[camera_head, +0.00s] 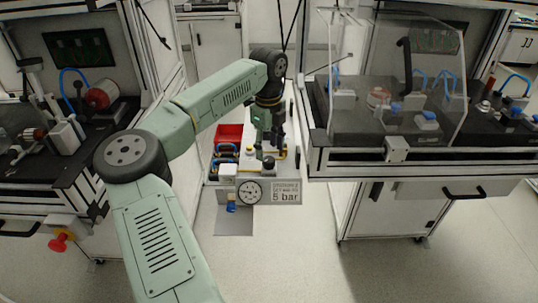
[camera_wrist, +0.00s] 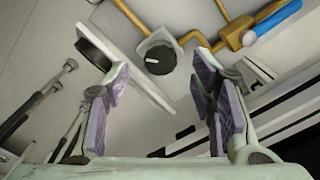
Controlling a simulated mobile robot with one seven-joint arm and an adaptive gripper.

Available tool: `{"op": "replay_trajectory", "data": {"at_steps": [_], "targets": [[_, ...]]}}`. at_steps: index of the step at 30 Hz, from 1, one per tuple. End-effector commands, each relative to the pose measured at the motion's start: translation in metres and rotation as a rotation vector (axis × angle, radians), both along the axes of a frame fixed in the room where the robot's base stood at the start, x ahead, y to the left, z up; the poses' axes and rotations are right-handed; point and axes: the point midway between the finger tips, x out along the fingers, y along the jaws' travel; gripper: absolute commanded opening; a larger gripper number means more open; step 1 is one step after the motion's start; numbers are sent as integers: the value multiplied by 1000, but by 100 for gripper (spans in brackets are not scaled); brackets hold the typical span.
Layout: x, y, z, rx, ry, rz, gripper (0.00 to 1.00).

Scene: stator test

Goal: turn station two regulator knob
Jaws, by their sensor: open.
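A black round knob (camera_wrist: 157,57) with a short white mark sits on a light square base in the wrist view. It lies between and beyond my fingers and is not gripped. My gripper (camera_wrist: 162,95) is open, with one purple-padded finger on each side. In the head view my gripper (camera_head: 267,138) hangs over the narrow bench between two workstations, and the arm hides part of the bench. A round dial gauge (camera_head: 249,192) and a sign (camera_head: 285,192) reading 5 bar are on the bench's front. The dial's needle is too small to read.
Brass pipes (camera_wrist: 222,38) and a blue valve handle (camera_wrist: 278,18) lie right of the knob. A dark disc on a pale plate (camera_wrist: 93,54) is close to the left finger. A red bin (camera_head: 229,133) is on the bench. A clear guard (camera_head: 395,75) stands at right.

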Motion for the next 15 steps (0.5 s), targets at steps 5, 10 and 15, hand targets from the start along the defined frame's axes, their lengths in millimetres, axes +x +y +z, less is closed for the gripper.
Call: {"op": "replay_trajectory", "data": {"at_steps": [5,10,15], "targets": [[-1,0,-27,-2,3,1,51],[0,0,-41,-2,1,0,51],[0,0,-44,0,0,0,51]]}}
